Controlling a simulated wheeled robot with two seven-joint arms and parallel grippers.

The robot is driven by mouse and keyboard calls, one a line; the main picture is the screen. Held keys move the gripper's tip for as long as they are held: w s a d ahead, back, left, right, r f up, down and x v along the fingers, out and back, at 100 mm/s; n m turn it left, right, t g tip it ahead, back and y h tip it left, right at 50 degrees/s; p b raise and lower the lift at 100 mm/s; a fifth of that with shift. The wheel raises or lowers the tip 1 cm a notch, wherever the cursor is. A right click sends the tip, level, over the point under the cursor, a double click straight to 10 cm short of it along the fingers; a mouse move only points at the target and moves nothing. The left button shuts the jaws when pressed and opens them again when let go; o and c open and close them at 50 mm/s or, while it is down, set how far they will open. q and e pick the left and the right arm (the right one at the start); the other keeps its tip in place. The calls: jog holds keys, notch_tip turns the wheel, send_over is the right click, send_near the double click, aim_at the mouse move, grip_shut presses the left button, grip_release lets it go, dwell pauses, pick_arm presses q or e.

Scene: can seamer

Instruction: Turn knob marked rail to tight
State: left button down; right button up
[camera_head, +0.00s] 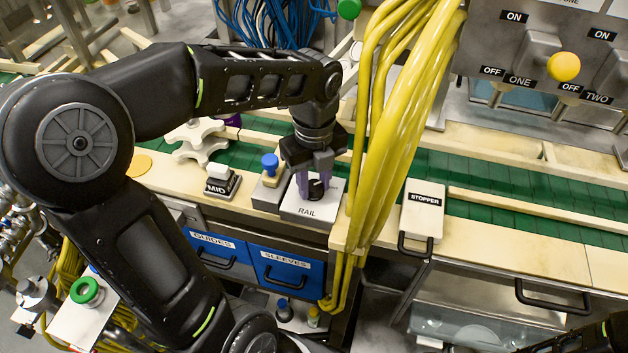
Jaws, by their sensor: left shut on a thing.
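The rail knob (315,188) is a small dark knob on a pale block with the label RAIL (308,211), at the front edge of the conveyor in the head view. My left gripper (314,187) points down over this block. Its purple fingertips stand on both sides of the knob and are shut on it. The fingers partly hide the knob, and no tight mark can be read. Part of my right arm (590,338) shows at the bottom right corner; its gripper does not show.
A block with a blue knob (270,164) and the MID block (221,182) stand just left. Thick yellow cables (400,130) hang close on the right. The STOPPER plate (423,210) lies beyond them. A green conveyor belt (480,176) runs behind. Blue drawers (285,268) are below.

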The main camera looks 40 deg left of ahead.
aim_at(313, 185)
pick_arm(q)
jog(key=c, duration=1)
grip_release()
jog(key=shift+r+b, duration=0.4)
jog(key=shift+r, duration=3.5)
